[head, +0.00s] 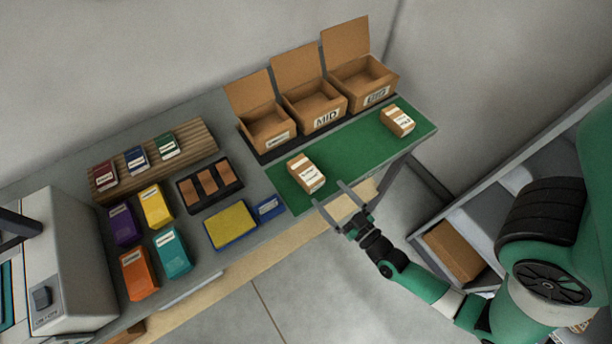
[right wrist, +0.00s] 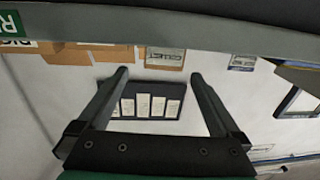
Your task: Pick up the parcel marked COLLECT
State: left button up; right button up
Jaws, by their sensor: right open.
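Two small brown parcels with white labels lie on the green mat (head: 350,158). The nearer parcel (head: 306,173) is at the mat's left part, and the other parcel (head: 397,121) is at its far right end. My left gripper is not in view.
Three open cartons stand behind the mat; the middle carton (head: 316,105) reads MID. Left are a dark tray (head: 210,185), a yellow pad (head: 230,225), several coloured ink boxes and a grey machine (head: 60,260). The mat between the parcels is clear.

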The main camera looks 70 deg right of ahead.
aim_at(307, 171)
jog(key=x, duration=0.5)
jog(key=shift+b, duration=0.4)
jog(key=shift+w+d+r, duration=0.15)
jog(key=shift+w+d, duration=0.05)
jog(key=shift+w, duration=0.3)
jog(key=x, duration=0.4)
jog(key=shift+w, duration=0.35)
jog(key=c, duration=1.5)
jog(key=shift+r, duration=0.15)
